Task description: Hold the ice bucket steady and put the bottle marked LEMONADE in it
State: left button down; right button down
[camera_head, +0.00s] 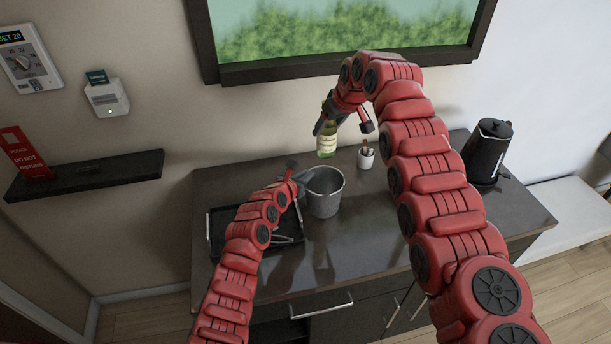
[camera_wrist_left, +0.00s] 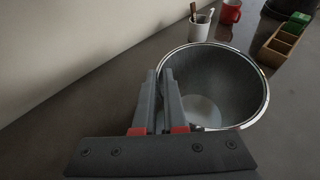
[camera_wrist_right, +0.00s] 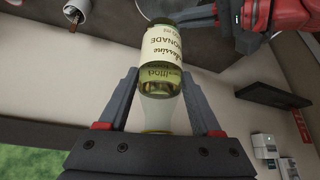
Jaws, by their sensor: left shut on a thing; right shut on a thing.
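The ice bucket (camera_head: 325,193) is a grey metal pail, upright on the dark counter. My left gripper (camera_head: 303,176) is shut on its left rim; in the left wrist view its fingers (camera_wrist_left: 170,85) sit at the near-left wall of the bucket (camera_wrist_left: 225,85), whose visible inside looks empty. My right gripper (camera_head: 338,118) is shut on a green-yellow bottle (camera_head: 327,142). The bottle appears raised behind the bucket, near the wall. In the right wrist view the bottle (camera_wrist_right: 162,60) is between the fingers (camera_wrist_right: 160,78), its cream label reading "...MONADE" upside down.
A white cup with brushes (camera_head: 366,158) stands behind and right of the bucket. A black tray (camera_head: 222,243) lies to the left, a dark kettle (camera_head: 487,152) far right. The left wrist view shows a red mug (camera_wrist_left: 231,12) and wooden box (camera_wrist_left: 277,47).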

pick_arm(q)
jog(key=shift+s+f, duration=0.1)
jog(key=shift+f, duration=0.15)
jog(key=shift+s+f, duration=0.1)
pick_arm(e)
notch_tip(320, 180, down, 13)
dwell(1.2)
grip_release()
jog(key=shift+s+r, duration=0.1)
jog(key=v, duration=1.2)
pick_arm(q)
jog(key=c, duration=0.9)
grip_release()
